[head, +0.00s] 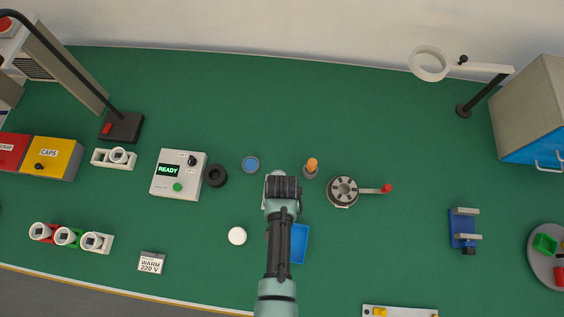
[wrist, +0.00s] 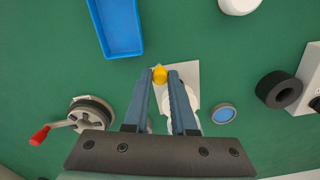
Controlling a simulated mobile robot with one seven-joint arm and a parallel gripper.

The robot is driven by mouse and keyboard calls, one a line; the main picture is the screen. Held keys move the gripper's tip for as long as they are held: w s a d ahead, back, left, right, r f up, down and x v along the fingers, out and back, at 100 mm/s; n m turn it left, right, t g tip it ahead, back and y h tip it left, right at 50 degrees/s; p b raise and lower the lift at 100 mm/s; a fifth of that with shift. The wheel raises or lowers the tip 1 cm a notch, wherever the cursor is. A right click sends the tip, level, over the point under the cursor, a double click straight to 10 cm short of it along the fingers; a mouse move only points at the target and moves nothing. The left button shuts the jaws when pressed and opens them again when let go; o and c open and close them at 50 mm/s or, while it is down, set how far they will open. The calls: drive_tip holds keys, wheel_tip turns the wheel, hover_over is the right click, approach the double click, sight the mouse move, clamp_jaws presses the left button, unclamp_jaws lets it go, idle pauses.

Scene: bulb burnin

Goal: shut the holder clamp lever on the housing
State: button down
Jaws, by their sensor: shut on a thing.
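The housing (wrist: 190,74) shows in the wrist view as a pale square plate with a round white part, partly covered by my fingers. A yellow piece (wrist: 160,74), which looks like the clamp lever's end, sits between my fingertips. My gripper (wrist: 161,73) is shut on it. I cannot tell how far the lever is swung, as the fingers hide the rest of it. In the head view my gripper (head: 283,178) and arm cover the housing from above.
A blue tray (head: 300,244) lies close by my arm. A blue disc (head: 251,164), black ring (head: 216,175) and READY box (head: 178,178) are left.

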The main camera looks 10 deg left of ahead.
drive_tip(key=c, duration=0.7)
unclamp_jaws()
wheel_tip(320, 180, up, 13)
drive_tip(key=shift+b, duration=0.4)
